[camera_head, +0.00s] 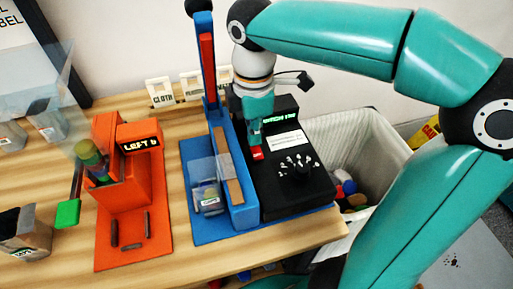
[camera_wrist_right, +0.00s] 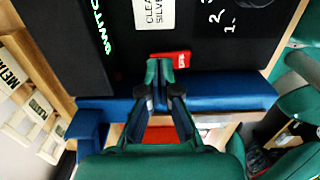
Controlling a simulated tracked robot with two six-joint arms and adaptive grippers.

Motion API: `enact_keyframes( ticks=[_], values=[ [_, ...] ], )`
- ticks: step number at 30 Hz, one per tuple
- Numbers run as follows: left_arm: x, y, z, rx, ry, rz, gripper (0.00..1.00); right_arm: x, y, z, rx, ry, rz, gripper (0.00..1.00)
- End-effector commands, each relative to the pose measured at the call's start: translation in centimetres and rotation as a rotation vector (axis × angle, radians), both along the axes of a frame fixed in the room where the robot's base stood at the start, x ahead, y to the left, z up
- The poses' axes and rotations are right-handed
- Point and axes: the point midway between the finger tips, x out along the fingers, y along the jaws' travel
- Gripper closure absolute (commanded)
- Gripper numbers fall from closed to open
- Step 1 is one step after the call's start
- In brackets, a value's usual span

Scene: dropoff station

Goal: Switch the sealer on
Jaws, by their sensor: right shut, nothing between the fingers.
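The sealer (camera_head: 238,212) is a blue device with a raised upright arm (camera_head: 207,60) and a black control box (camera_head: 310,185). The box has green lettering, a white label and a dial (camera_head: 296,169). A small red switch (camera_head: 257,153) sits on the box; it also shows in the right wrist view (camera_wrist_right: 183,59). My right gripper (camera_head: 254,138) is shut and empty, pointing down at the switch. In the right wrist view its fingertips (camera_wrist_right: 159,72) are right beside the red switch; I cannot tell whether they touch. My left gripper is not in view.
A clear labelled bag (camera_head: 206,190) sits at the sealer's left side. An orange stand (camera_head: 120,215) with a green paddle (camera_head: 68,213) is further left. A lined bin (camera_head: 335,140) with coloured pieces stands right of the box. Small signs (camera_head: 160,92) line the table's back.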

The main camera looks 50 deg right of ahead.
Motion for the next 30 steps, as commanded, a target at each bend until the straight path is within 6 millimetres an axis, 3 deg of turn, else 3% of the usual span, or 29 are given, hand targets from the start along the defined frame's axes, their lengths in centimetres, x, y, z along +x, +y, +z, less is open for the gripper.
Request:
enact_keyframes(
  ticks=[22, 30],
  values=[
    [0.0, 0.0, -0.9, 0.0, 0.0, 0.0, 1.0, 0.0, 0.0, -1.2, 0.0, 0.001, -0.001, 1.0],
    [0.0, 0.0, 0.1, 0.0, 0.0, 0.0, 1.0, 0.0, 0.0, -0.2, 0.0, 0.0, -0.001, 1.0]
  ],
)
